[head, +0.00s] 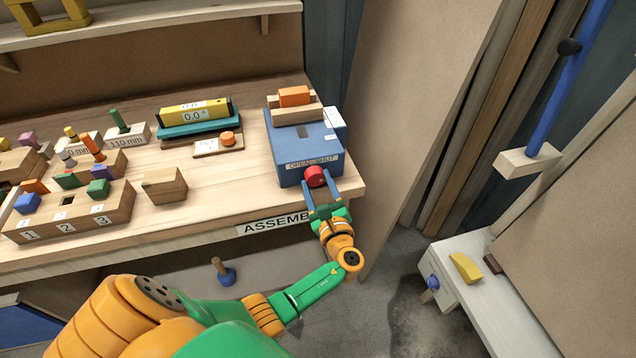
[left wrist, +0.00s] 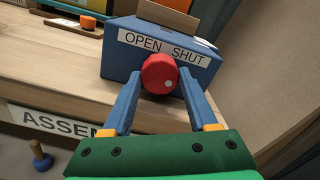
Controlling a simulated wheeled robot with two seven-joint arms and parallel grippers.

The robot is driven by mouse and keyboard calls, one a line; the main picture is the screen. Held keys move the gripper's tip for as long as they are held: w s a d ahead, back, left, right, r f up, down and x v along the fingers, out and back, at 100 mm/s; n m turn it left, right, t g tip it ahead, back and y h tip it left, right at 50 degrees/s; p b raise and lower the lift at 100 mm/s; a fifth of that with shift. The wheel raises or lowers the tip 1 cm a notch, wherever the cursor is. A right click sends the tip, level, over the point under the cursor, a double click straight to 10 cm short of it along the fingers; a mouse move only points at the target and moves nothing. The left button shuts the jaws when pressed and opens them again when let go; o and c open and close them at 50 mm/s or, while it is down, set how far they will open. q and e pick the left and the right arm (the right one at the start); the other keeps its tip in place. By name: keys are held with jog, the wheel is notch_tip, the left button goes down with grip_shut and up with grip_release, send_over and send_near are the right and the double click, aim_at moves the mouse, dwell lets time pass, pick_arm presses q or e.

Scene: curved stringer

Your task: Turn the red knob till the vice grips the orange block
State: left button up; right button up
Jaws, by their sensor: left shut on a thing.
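The blue vice (head: 300,140) stands at the right end of the wooden bench, with an "OPEN SHUT" label on its front. The red knob (head: 316,176) sits on that front face; it also shows in the left wrist view (left wrist: 159,73), with a pale dot at its lower right. My left gripper (head: 320,184) is shut on the knob, one blue finger on each side. The orange block (head: 294,96) is on top of the vice between wooden jaws (head: 297,113); I cannot tell whether both jaws touch it. My right gripper is not in view.
Left of the vice are a teal stand with a yellow "0.0°" gauge (head: 195,112) and a small board with an orange button (head: 228,138). Numbered blocks with coloured pegs (head: 70,215) fill the bench's left. A white side table (head: 470,290) stands at lower right.

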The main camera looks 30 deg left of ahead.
pick_arm(q)
jog(key=shift+r, duration=0.2)
jog(key=o, duration=1.4)
jog(key=shift+f, duration=0.1)
jog(key=v, duration=0.7)
jog(key=shift+b, duration=0.35)
jog(key=shift+f, duration=0.1)
